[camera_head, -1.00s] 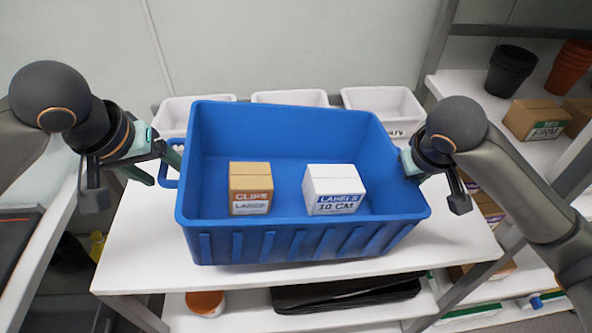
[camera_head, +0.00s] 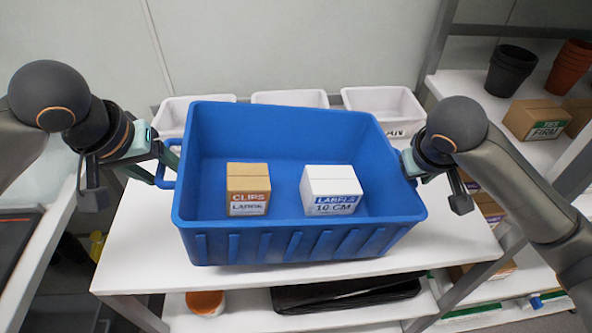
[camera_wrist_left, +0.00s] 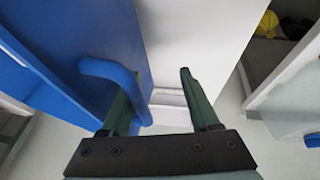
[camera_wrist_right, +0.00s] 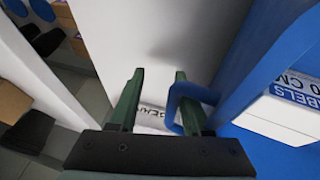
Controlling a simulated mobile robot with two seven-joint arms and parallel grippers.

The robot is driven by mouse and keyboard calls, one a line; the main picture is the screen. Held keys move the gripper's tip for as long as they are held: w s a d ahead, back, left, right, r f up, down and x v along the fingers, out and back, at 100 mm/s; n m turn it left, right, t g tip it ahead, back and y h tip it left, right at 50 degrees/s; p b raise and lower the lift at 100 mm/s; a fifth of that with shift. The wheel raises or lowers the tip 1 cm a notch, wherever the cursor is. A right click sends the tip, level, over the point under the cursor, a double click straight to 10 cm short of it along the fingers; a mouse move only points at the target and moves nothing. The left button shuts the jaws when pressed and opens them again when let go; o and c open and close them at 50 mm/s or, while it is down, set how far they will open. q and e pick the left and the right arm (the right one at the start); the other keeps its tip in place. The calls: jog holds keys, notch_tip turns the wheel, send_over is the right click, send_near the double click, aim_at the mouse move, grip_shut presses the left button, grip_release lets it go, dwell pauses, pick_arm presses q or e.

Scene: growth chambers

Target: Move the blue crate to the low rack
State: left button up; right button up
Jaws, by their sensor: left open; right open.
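The blue crate (camera_head: 290,240) stands on the white table, turned slightly. It holds a brown clips box (camera_head: 248,189) and a white labels box (camera_head: 331,190). My left gripper (camera_head: 160,163) is open at the crate's left handle. In the left wrist view the handle bar (camera_wrist_left: 108,69) runs between the open fingers (camera_wrist_left: 160,90), one finger inside the loop. My right gripper (camera_head: 407,164) is open at the right end. In the right wrist view that handle (camera_wrist_right: 196,92) also passes between the open fingers, one inside the loop. The low rack cannot be told for sure.
White bins (camera_head: 383,108) stand behind the crate. The white table top (camera_head: 455,235) is bare at front and right. A shelf below holds a black tray (camera_head: 345,293) and an orange-lidded tub (camera_head: 205,303). A shelving unit with pots (camera_head: 511,70) and boxes stands right.

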jog(key=shift+s+d+r, duration=0.1)
jog(key=shift+s+r, duration=0.05)
jog(key=shift+r, duration=0.25)
pick_arm(q)
jog(key=shift+s+d+r, duration=0.15)
jog(key=shift+d+r, duration=0.15)
jog(key=shift+d, duration=0.35)
pick_arm(e)
jog(key=shift+a+v, duration=0.2)
jog(key=shift+v, duration=1.6)
jog(key=shift+a+v, duration=0.15)
jog(key=shift+v, duration=1.6)
jog(key=shift+f, duration=0.1)
pick_arm(q)
jog(key=shift+a, duration=0.1)
pick_arm(e)
jog(key=shift+r+p, duration=0.5)
jog(key=shift+r, duration=0.05)
jog(key=shift+d+r+p, duration=0.15)
jog(key=shift+r+p, duration=0.5)
pick_arm(q)
jog(key=a, duration=0.6)
jog(key=shift+a, duration=0.15)
pick_arm(e)
jog(key=shift+d, duration=0.2)
pick_arm(q)
jog(key=shift+r+p, duration=0.35)
jog(key=shift+p, duration=0.1)
pick_arm(e)
jog(key=shift+d, duration=2.9)
